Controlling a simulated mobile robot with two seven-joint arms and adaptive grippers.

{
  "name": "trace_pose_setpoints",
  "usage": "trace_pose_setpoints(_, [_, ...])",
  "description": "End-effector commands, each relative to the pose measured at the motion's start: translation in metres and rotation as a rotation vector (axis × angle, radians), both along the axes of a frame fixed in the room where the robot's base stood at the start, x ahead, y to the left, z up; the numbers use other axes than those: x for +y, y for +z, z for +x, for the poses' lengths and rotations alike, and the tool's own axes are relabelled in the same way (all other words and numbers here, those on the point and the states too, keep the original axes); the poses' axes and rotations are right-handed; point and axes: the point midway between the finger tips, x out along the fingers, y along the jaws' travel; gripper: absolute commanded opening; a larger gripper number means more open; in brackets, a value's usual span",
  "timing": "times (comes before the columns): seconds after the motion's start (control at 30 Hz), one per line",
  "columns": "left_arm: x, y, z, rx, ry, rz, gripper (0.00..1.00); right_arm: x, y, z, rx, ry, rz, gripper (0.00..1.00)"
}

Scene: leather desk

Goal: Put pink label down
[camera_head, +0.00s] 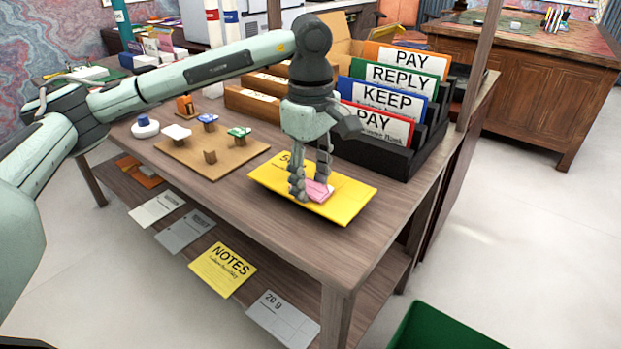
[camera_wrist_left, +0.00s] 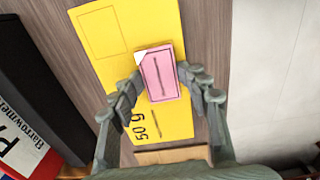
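The pink label (camera_head: 318,190) is a small flat pink piece with a white corner and a dark line. It is over the yellow envelope (camera_head: 349,204), which lies on the desk's near right part and reads "50 g". My left gripper (camera_head: 311,186) points down at the label. In the left wrist view its fingertips (camera_wrist_left: 159,76) are at the two long edges of the pink label (camera_wrist_left: 159,75) and appear closed on it. The label is against or just above the yellow envelope (camera_wrist_left: 105,40); I cannot tell which. My right gripper is not in view.
A black sorter (camera_head: 385,157) with PAY, REPLY and KEEP cards stands right behind the gripper. A wooden board (camera_head: 215,165) with stamps lies to the left. A shelf below holds several envelopes, including a yellow NOTES one (camera_head: 222,270). A green bin (camera_head: 440,330) is at the lower right.

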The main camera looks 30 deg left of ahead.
Motion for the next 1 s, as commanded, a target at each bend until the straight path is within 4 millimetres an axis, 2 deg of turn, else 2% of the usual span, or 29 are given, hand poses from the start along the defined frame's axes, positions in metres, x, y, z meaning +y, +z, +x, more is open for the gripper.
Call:
trace_pose_setpoints(0.03, [-0.001,-0.011,-0.004,0.021,-0.004,0.003,0.5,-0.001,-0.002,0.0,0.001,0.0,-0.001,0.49])
trace_pose_setpoints(0.1, [-0.001,-0.011,-0.004,0.022,-0.004,0.004,0.54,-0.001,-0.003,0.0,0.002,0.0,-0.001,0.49])
trace_pose_setpoints(0.67, [0.0,-0.004,-0.004,0.02,-0.004,0.005,0.54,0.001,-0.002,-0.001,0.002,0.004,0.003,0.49])
trace_pose_setpoints(0.83, [0.0,0.011,-0.004,0.017,-0.003,0.004,0.54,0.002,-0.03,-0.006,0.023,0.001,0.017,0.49])
trace_pose_setpoints(1.0, [-0.001,0.052,-0.001,0.009,-0.003,0.002,0.54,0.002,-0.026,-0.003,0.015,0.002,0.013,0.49])
